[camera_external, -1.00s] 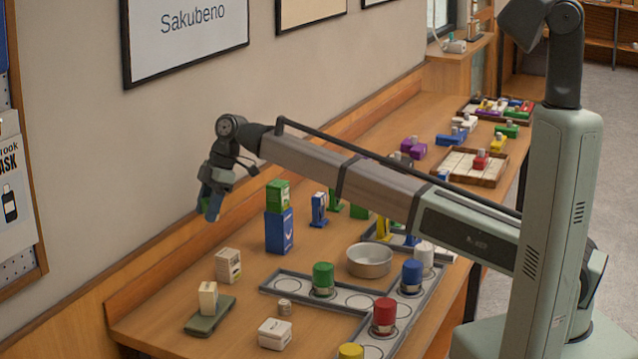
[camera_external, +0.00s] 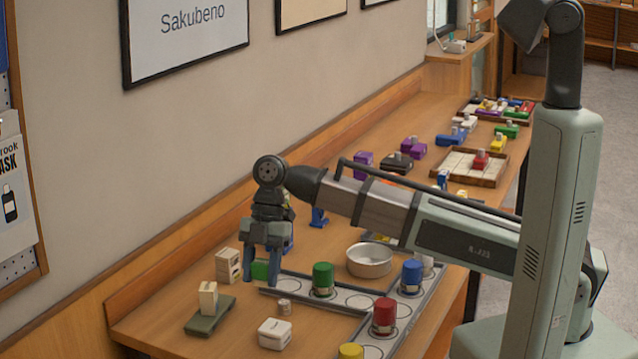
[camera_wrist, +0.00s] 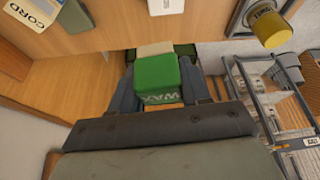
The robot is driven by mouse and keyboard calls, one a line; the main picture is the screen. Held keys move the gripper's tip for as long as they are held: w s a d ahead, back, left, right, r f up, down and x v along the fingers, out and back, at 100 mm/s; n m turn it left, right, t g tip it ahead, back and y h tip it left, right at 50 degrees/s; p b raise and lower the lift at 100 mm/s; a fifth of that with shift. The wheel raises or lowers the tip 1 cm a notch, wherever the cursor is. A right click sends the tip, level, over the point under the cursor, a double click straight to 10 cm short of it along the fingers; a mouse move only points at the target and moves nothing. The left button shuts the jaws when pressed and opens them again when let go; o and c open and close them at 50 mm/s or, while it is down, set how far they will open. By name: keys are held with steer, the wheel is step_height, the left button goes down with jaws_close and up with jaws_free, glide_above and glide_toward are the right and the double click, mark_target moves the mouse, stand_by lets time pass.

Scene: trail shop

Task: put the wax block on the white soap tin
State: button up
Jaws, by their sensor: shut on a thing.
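The green wax block (camera_external: 261,272) is between the fingers of my gripper (camera_external: 262,279), with white lettering on its face. In the wrist view the wax block (camera_wrist: 158,80) sits between both fingers (camera_wrist: 160,92). A low white box (camera_external: 274,334), which looks like the white soap tin, lies on the table below and to the right of my gripper in the external view. My gripper is apart from it. Its label is too small to read.
An upright cream box (camera_external: 228,265) stands just left of my gripper. A grey tray (camera_external: 262,291) with coloured cans lies to the right, by a round bowl (camera_external: 369,262).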

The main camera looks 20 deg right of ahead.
steer(key=s+d+n, duration=0.1)
steer(key=d+n, duration=0.1)
steer(key=n+h, duration=0.1)
glide_toward(274, 332)
steer(key=shift+x, duration=2.9)
steer(key=shift+w+f+g, duration=0.1)
steer(key=shift+w+g, duration=0.05)
steer(key=shift+g, duration=0.15)
steer(key=o, duration=1)
steer(key=shift+o, duration=0.2)
steer(key=v, duration=1.2)
